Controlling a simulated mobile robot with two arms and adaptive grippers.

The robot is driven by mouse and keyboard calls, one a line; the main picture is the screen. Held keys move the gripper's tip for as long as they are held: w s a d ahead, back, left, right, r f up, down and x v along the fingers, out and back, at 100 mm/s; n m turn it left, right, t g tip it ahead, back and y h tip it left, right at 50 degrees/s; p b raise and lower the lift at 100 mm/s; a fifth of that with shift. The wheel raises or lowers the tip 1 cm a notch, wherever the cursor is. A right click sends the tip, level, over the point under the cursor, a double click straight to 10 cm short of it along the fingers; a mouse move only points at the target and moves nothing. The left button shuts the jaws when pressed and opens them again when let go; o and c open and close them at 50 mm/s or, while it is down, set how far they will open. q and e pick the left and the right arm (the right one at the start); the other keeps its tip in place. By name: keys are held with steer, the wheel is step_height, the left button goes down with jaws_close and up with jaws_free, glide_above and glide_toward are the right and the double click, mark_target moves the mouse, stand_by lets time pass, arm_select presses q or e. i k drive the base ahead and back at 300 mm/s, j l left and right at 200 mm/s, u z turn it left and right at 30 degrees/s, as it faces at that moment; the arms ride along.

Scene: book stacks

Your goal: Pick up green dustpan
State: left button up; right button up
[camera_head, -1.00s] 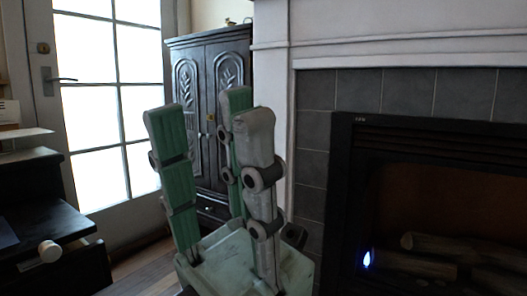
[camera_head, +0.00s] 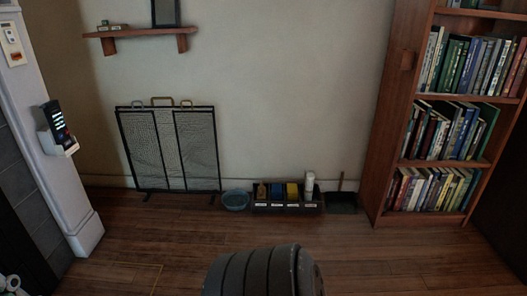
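A dark dustpan (camera_head: 342,202) with a thin upright handle lies on the floor against the wall, left of the bookcase. It looks nearly black in the shade, and I cannot make out a green colour. It stands just right of a low black caddy (camera_head: 287,206). Nothing touches it from my side. Neither of my grippers can be made out in the head view.
A dark ribbed rounded object (camera_head: 262,273) fills the bottom middle. A blue-grey basin (camera_head: 235,199) and a mesh fire screen (camera_head: 170,150) stand left of the caddy. A full bookcase (camera_head: 393,120) stands right. The wooden floor (camera_head: 400,262) before the dustpan is clear.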

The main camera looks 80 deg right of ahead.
mark_target(338, 202)
steer(key=z, duration=3.4)
